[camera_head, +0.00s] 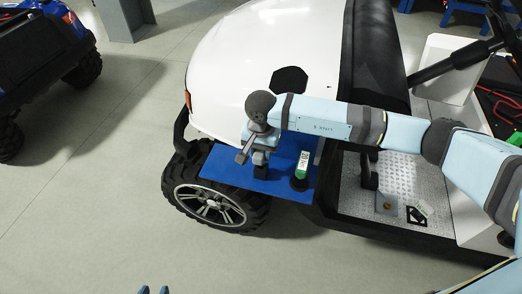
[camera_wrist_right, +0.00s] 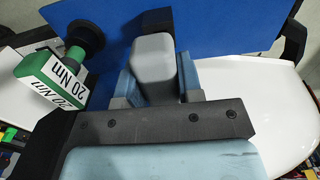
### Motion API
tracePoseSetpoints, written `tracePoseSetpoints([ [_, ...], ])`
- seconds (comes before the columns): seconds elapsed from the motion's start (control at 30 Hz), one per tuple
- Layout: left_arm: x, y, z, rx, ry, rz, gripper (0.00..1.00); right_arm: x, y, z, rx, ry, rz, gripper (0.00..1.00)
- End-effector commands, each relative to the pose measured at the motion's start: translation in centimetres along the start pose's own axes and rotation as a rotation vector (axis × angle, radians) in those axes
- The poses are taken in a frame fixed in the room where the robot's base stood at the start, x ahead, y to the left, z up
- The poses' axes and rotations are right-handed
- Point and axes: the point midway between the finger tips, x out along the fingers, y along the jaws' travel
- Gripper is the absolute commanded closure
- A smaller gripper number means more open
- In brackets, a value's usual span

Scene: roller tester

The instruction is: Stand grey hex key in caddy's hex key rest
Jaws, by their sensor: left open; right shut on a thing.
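The grey hex key shows in the right wrist view as a thick grey bar (camera_wrist_right: 154,58) between the blue fingers of my right gripper (camera_wrist_right: 157,78), which is shut on it. A black block (camera_wrist_right: 156,20) is just beyond the grey bar's far end; I cannot tell if they touch, or if this block is the caddy's hex key rest. In the head view my right gripper (camera_head: 260,152) is low over the blue surface (camera_head: 222,172).
A green and white tool (camera_head: 301,166), labelled 20 Nm, stands in a round black base on the blue surface, right of my right gripper. The white vehicle body (camera_head: 240,60) rises behind. A wheel (camera_head: 210,205) is below. Open floor lies left.

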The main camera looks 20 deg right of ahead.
Motion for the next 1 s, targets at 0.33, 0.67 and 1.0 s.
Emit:
tracePoseSetpoints([
  [0.33, 0.6, 0.0, 0.9, 0.0, 0.0, 0.0, 0.57, 1.2, 0.0, 0.0, 0.0, 0.0, 0.0, 1.0],
  [0.67, 0.6, 0.0, 1.0, 0.0, 0.0, 0.0, 0.57, 1.3, 0.0, 0.0, 0.0, 0.0, 0.0, 0.36],
  [1.0, 0.4, 0.2, -0.3, -0.035, -0.012, 0.004, 0.57, 1.3, 0.0, 0.0, 0.0, 0.0, 0.0, 0.36],
])
